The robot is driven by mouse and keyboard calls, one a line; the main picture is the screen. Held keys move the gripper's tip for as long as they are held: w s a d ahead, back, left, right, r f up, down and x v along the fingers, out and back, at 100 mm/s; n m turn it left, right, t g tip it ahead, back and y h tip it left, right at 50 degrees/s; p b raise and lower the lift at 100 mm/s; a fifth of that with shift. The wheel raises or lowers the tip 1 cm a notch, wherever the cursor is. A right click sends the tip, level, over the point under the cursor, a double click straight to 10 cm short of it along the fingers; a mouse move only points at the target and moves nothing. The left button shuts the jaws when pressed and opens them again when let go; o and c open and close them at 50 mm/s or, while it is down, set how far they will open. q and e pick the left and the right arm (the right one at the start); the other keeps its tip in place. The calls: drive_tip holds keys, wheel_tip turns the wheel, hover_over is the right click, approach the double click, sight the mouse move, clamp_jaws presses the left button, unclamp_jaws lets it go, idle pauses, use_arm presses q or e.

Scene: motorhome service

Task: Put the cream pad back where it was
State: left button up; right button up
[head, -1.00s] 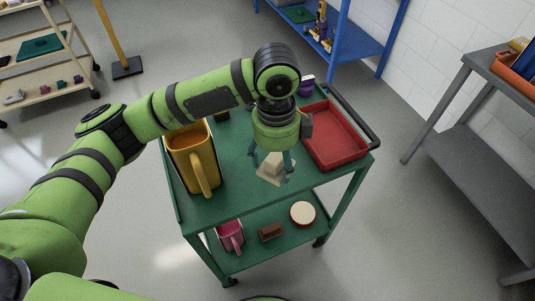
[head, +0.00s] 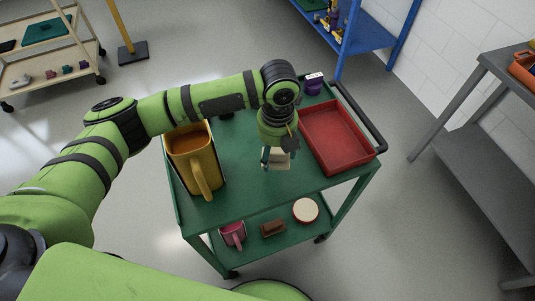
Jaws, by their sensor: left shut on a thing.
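My left gripper (head: 273,157) points down over the right-middle part of the green cart's top (head: 235,170). It is shut on a small cream piece, which I take for the cream pad (head: 281,158). The fingers and wrist hide part of it. I cannot tell whether its lower edge touches the cart top. It is to the left of the red tray (head: 350,163) and to the right of the yellow jug (head: 207,174). My right gripper is not in view.
A purple pot (head: 313,87) stands behind the tray. The lower shelf holds a pink mug (head: 233,234), a brown block (head: 273,228) and a round red-rimmed cream-topped item (head: 305,211). Cart top between jug and gripper is clear. A grey table (head: 465,130) stands right.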

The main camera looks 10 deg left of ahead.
use_arm(q)
drive_tip(key=shift+w+a+f, duration=0.2)
drive_tip(key=shift+a+f, duration=0.1)
drive_tip(key=shift+a, duration=0.2)
drive_tip(key=shift+w+a+f, duration=0.2)
drive_tip(key=shift+a+f, duration=0.1)
drive_tip(key=shift+a, duration=0.15)
drive_tip(key=shift+a+f, duration=0.1)
drive_tip(key=shift+f, duration=0.15)
wheel_tip(320, 180, down, 3)
drive_tip(key=shift+f+p, duration=0.1)
drive_tip(key=shift+p, duration=0.7)
drive_tip(key=shift+f, duration=0.3)
drive_tip(key=shift+f, duration=0.15)
drive_tip(key=o, duration=1.1)
